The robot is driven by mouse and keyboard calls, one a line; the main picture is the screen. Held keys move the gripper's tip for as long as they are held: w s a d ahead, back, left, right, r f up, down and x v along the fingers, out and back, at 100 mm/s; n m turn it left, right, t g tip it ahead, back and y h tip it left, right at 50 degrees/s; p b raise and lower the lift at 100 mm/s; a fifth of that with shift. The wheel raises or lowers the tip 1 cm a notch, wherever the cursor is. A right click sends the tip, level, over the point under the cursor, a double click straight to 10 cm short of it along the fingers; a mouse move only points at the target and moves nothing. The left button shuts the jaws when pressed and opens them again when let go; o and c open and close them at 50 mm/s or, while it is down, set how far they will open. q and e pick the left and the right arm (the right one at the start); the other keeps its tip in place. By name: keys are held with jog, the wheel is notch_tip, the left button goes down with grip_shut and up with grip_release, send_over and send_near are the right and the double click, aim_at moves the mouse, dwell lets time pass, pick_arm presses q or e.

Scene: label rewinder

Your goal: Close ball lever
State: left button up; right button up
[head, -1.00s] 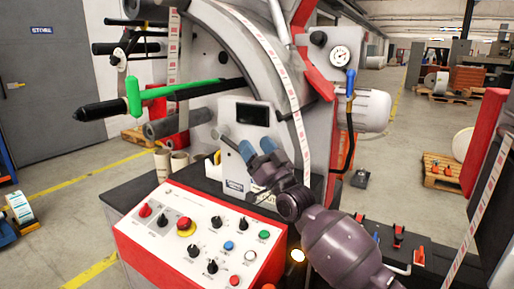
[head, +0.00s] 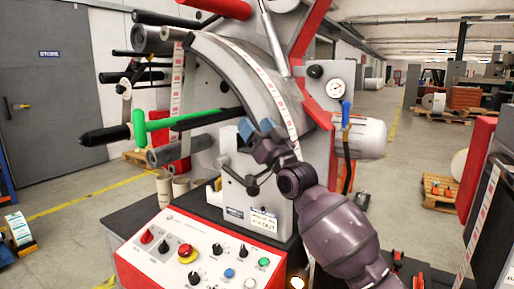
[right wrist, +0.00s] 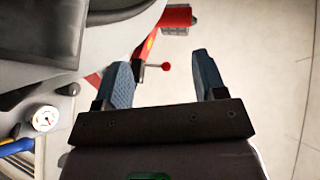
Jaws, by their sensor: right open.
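A small ball lever with a red ball (right wrist: 166,66) on a thin rod shows in the right wrist view, ahead of my right gripper. In that picture it lies between the two blue fingers; I see no contact. My right gripper (head: 256,127) is open and empty in front of the label rewinder (head: 228,60). Its parted fingers also show in the right wrist view (right wrist: 161,62). In the head view I cannot make out the red ball; the gripper and arm cover part of the machine's front. My left gripper is not in view.
The control panel (head: 155,250) with knobs and buttons stands below the gripper. A green handle (head: 139,128) on a dark bar sticks out at left. A pressure gauge (head: 336,89) and grey motor (head: 368,139) are at right. Open floor (head: 400,185) lies beyond them.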

pick_arm(q)
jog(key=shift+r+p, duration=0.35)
jog(key=shift+p, duration=0.05)
pick_arm(e)
notch_tip(320, 180, up, 7)
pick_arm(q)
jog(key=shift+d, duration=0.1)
pick_arm(e)
jog(key=shift+s, duration=0.1)
